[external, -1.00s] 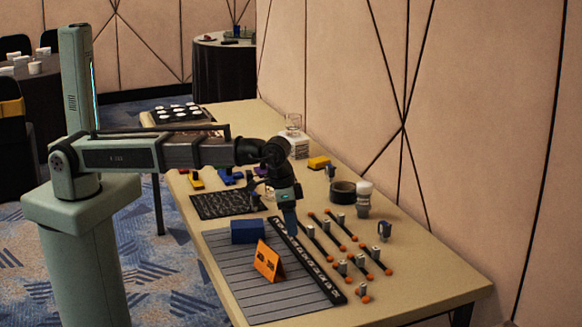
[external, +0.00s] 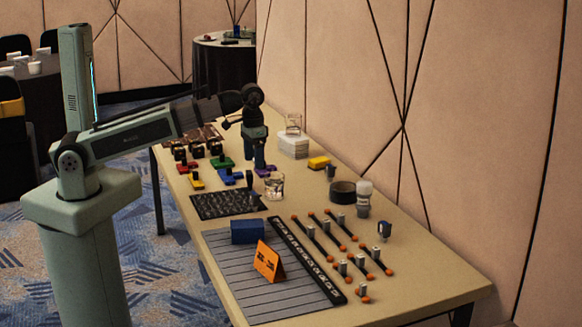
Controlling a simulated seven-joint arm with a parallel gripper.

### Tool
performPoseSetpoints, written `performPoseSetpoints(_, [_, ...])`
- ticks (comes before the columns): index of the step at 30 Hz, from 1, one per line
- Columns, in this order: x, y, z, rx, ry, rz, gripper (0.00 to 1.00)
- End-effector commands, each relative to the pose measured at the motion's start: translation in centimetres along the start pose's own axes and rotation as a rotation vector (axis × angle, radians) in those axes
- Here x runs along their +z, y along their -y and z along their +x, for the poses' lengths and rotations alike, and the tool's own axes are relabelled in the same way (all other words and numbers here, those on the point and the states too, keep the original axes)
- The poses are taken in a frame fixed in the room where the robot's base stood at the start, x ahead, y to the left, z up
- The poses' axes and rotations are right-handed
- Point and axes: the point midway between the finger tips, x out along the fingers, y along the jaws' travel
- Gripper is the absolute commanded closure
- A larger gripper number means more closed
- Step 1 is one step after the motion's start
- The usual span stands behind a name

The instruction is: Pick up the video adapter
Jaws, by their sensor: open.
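My gripper (external: 259,167) points down over the far half of the table, its blue-grey fingers just above or beside a purple piece (external: 265,171). It holds nothing that I can see; the gap between the fingers is too small to make out. I cannot tell for sure which thing is the video adapter. Small grey-topped pieces (external: 340,220) sit on black bars with orange ends at the right. A small dark blue and grey piece (external: 384,230) stands alone near the right edge. A small dark piece (external: 331,171) stands by the yellow block.
Near the gripper are a glass (external: 274,185), a blue piece (external: 231,177), a green piece (external: 222,161) and a white box (external: 293,146). A black roll (external: 342,192), an orange tent card (external: 269,261) and a blue box (external: 248,231) stand nearer.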

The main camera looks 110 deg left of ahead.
Motion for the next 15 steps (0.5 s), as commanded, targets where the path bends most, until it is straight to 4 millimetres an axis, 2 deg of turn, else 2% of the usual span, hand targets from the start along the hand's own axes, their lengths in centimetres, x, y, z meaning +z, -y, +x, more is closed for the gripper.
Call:
performPoseSetpoints(5, [0.1, 0.2, 1.4, -0.001, 0.004, -0.003, 0.26])
performPoseSetpoints(15, [0.1, 0.2, 5.9, -0.001, 0.003, -0.002, 0.26])
